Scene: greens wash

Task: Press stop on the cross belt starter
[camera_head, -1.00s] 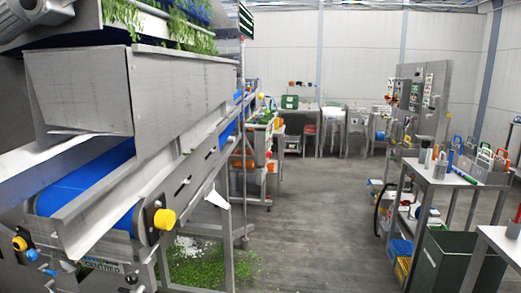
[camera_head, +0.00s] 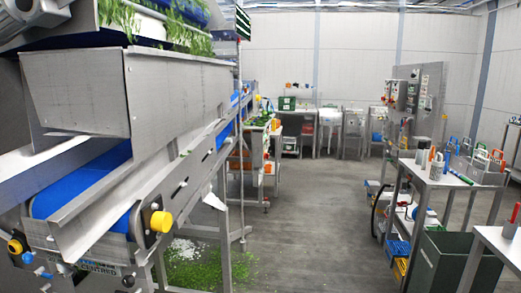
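Neither of my grippers shows in the head view. A grey upright panel (camera_head: 432,91) stands at the back right with several small control boxes (camera_head: 412,91) on its face. One box on its left edge has a small red part (camera_head: 388,88). The panel is some distance away, and its labels are too small to read, so I cannot tell which box is the cross belt starter. A blue conveyor belt (camera_head: 85,184) in a steel frame runs along the left, with a yellow knob (camera_head: 161,222) on its near side.
Cut greens (camera_head: 205,273) lie on the floor under the conveyor. A steel table (camera_head: 428,172) with bottles and a caddy (camera_head: 480,168) stands at right, beside a dark green bin (camera_head: 452,262). The grey floor (camera_head: 310,220) between is open.

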